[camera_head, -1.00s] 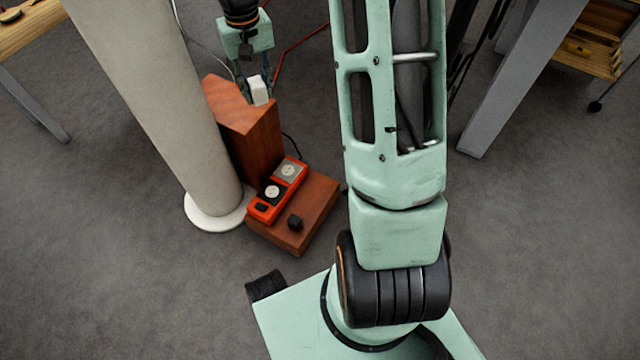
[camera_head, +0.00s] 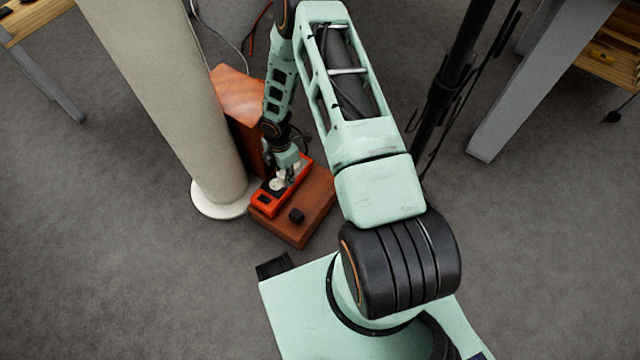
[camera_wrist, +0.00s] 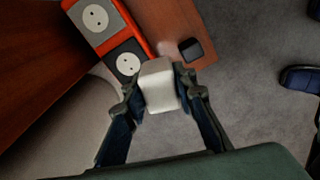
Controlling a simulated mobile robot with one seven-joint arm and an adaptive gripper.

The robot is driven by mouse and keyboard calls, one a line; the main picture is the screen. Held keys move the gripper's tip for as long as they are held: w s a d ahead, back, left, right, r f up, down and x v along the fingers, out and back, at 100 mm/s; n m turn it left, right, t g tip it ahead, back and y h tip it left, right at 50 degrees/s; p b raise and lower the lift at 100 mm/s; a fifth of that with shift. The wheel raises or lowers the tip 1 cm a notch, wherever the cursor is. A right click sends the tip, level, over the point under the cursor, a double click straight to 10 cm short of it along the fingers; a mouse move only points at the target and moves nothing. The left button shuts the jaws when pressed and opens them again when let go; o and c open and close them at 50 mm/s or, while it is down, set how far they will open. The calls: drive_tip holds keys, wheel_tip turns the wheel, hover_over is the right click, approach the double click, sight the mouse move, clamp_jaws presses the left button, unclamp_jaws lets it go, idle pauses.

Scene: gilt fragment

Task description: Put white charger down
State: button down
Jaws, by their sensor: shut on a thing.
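The white charger (camera_wrist: 160,88) is a small white block between my gripper's fingertips. My gripper (camera_wrist: 158,90) is shut on it, one finger on each side. In the head view my gripper (camera_head: 284,180) is over the orange socket strip (camera_head: 264,203) on the low wooden step. The charger is small and partly hidden there. In the wrist view the orange strip (camera_wrist: 147,47) shows a grey socket and a black socket just beyond the charger. I cannot tell whether the charger touches anything below it.
A small black block (camera_head: 296,215) sits on the low wooden step (camera_head: 283,229), right of the strip. A taller wooden block (camera_head: 238,92) stands behind. A thick pale column (camera_head: 170,100) rises at the left. Grey floor (camera_head: 130,270) is open in front.

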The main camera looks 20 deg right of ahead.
drive_tip(key=s+f+n, duration=0.3)
drive_tip(key=f, duration=0.1)
drive_tip(key=b, duration=0.5)
hover_over(320, 189)
drive_tip(key=f, duration=0.9)
drive_tip(key=shift+s+a, duration=0.15)
drive_tip(key=shift+a, duration=0.15)
drive_tip(key=shift+d+f+b, duration=0.15)
drive_tip(key=shift+f+b, duration=0.3)
drive_tip(key=shift+f, duration=0.45)
drive_tip(key=shift+d+f+b, duration=0.15)
drive_tip(key=shift+f+b, duration=0.25)
drive_tip(key=shift+f, duration=0.5)
drive_tip(key=shift+f, duration=0.55)
drive_tip(key=c, duration=1.6)
unclamp_jaws()
